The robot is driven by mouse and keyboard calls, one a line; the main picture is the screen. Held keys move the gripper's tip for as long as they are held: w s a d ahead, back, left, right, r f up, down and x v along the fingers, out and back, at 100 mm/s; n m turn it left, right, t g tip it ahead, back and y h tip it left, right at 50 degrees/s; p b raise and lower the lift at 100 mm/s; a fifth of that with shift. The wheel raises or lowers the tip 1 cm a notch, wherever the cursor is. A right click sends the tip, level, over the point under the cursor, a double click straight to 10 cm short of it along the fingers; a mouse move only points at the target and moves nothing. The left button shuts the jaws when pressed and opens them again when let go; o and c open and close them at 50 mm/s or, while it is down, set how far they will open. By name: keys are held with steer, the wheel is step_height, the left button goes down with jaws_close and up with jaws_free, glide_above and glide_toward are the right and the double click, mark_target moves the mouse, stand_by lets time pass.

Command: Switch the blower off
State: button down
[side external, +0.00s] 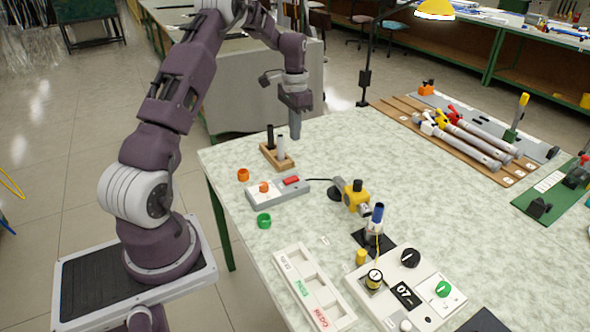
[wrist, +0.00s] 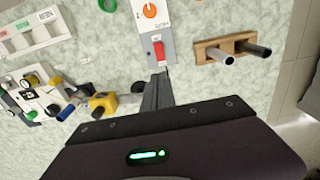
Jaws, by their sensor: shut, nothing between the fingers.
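In the wrist view the red switch (wrist: 158,49) and orange knob (wrist: 149,10) show on the box, just beyond my fingertips. Which way the rocker is tipped is too small to tell. A dark cable runs from the box to a yellow device with a black base (side external: 354,195), which looks like the blower; it also shows in the wrist view (wrist: 102,103). My gripper (side external: 295,136) is shut and empty, pointing down above the table behind the box.
A wooden block (side external: 276,158) with a black and a grey rod stands close to my gripper. Orange (side external: 243,174) and green (side external: 264,220) rings lie near the box. A white sorting tray (side external: 309,284) and a dial panel (side external: 403,295) fill the front.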

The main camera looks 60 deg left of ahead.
mark_target(295, 178)
step_height(295, 178, down, 14)
stand_by(0.5)
steer(key=shift+w+f, duration=0.1)
steer(key=shift+f, duration=0.05)
steer(key=shift+d, duration=0.1)
steer(key=shift+s+r, duration=0.2)
steer(key=shift+s, duration=0.65)
steer(key=shift+r, duration=0.1)
step_height(295, 178, up, 14)
